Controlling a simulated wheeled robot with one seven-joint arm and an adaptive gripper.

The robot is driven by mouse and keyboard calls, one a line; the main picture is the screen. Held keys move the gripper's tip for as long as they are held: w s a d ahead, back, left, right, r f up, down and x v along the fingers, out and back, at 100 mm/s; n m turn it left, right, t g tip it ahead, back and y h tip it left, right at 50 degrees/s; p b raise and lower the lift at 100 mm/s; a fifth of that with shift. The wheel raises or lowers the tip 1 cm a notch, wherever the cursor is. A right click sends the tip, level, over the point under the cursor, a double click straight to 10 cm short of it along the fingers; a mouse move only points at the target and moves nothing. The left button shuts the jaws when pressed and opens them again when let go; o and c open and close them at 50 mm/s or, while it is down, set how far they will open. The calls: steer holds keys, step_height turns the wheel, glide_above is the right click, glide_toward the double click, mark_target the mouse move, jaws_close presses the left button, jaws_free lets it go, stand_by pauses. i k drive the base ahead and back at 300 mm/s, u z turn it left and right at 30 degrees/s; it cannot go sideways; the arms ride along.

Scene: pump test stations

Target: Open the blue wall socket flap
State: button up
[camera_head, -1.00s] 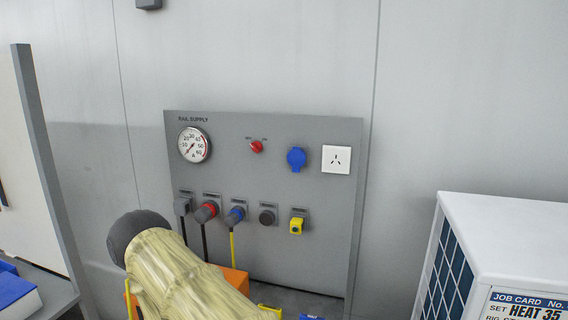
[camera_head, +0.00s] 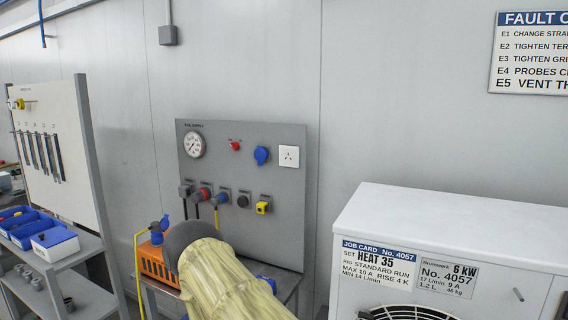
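The blue wall socket flap (camera_head: 261,155) is on the upper right part of the grey rail supply panel (camera_head: 225,225). It looks shut, as a round blue cover, though it is small in view. It sits between a red knob (camera_head: 234,145) and a white wall socket (camera_head: 289,156). My arm, in a pale yellowish sleeve with a dark rounded end, shows at the bottom centre, below the panel. My gripper is not visible in this view.
A white unit (camera_head: 450,235) with a job card stands at the right front. A shelf (camera_head: 75,255) with blue bins is at the left.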

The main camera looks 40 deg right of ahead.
mark_target(260, 154)
steer(key=k, duration=0.25)
steer(key=u, duration=1.2)
steer(key=i, duration=1.3)
steer(key=z, duration=2.9)
